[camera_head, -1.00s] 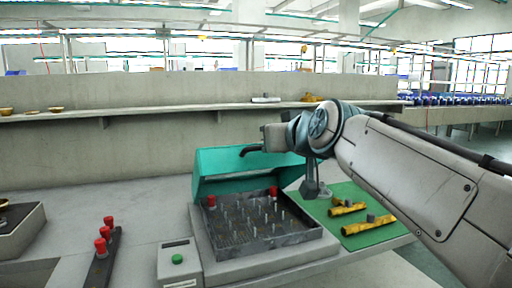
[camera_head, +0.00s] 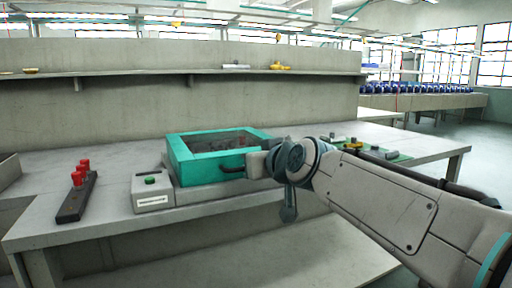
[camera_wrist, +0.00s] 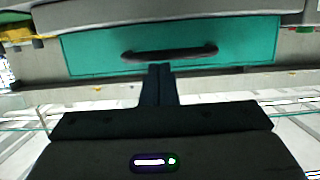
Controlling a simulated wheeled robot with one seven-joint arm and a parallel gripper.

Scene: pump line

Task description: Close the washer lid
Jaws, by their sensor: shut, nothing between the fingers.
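The washer lid (camera_head: 207,171) is a teal frame with a dark window in its top. It lies lowered and level over the grey washer base (camera_head: 215,192), and the pins and tray inside are mostly covered. Its dark bar handle (camera_head: 232,169) is on the front face and also shows in the wrist view (camera_wrist: 170,54). My gripper (camera_wrist: 158,67) is shut and empty, its fingertips just at the handle's edge in the wrist view; I cannot tell whether they touch it. In the head view the fingertips are hard to make out beside the handle.
A control box with a green button (camera_head: 152,192) stands left of the washer. Further left is a dark rack with red-topped parts (camera_head: 77,190). A shelf wall (camera_head: 200,110) runs behind.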

